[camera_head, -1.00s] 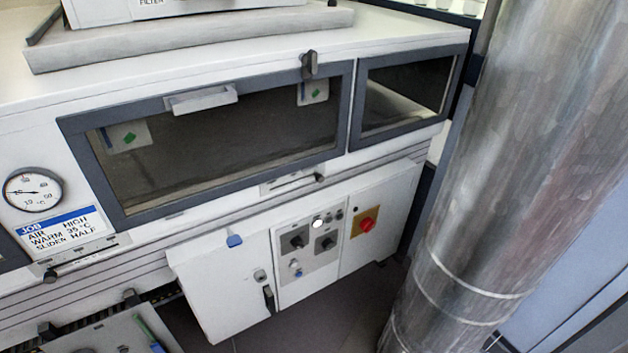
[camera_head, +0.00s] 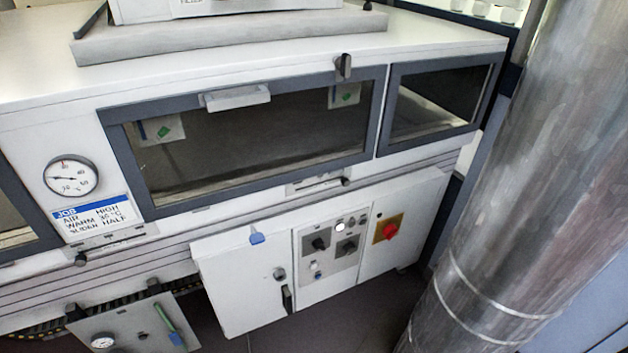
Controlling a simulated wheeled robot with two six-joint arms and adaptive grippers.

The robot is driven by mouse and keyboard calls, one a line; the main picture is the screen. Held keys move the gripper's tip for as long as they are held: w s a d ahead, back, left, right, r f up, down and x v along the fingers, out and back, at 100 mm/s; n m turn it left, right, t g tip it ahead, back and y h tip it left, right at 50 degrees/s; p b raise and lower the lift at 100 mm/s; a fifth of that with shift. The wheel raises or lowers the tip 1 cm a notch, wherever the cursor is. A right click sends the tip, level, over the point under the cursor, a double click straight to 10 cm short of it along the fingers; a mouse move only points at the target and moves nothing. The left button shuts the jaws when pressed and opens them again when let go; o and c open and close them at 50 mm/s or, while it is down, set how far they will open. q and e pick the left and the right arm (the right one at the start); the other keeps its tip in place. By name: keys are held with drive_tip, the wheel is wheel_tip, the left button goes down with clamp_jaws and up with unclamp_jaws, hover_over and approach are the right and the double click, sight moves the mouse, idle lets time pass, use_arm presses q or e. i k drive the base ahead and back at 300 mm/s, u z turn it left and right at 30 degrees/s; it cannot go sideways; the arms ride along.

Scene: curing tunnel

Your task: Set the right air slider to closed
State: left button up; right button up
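The right air slider is a small dark knob (camera_head: 345,181) on a thin pale scale plate (camera_head: 315,184) under the big window. The knob sits at the right end of its plate. The plate's marks are too small to read. A second slider knob (camera_head: 81,259) sits near the left end of its own scale plate (camera_head: 112,238), below the job card. The job card (camera_head: 95,217) reads AIR HIGH, WARM 35 °C, SLIDER HALF. Neither of my grippers is in view.
A large metal duct (camera_head: 510,190) fills the right side. The white cabinet below carries a switch panel (camera_head: 333,246) and a red knob (camera_head: 390,231). A round gauge (camera_head: 71,176) is at left. A window handle (camera_head: 236,97) sticks out above. Dark floor (camera_head: 340,320) shows in front.

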sight(344, 182)
drive_tip(key=u, duration=0.3)
drive_tip(key=i, duration=0.55)
drive_tip(key=u, duration=0.6)
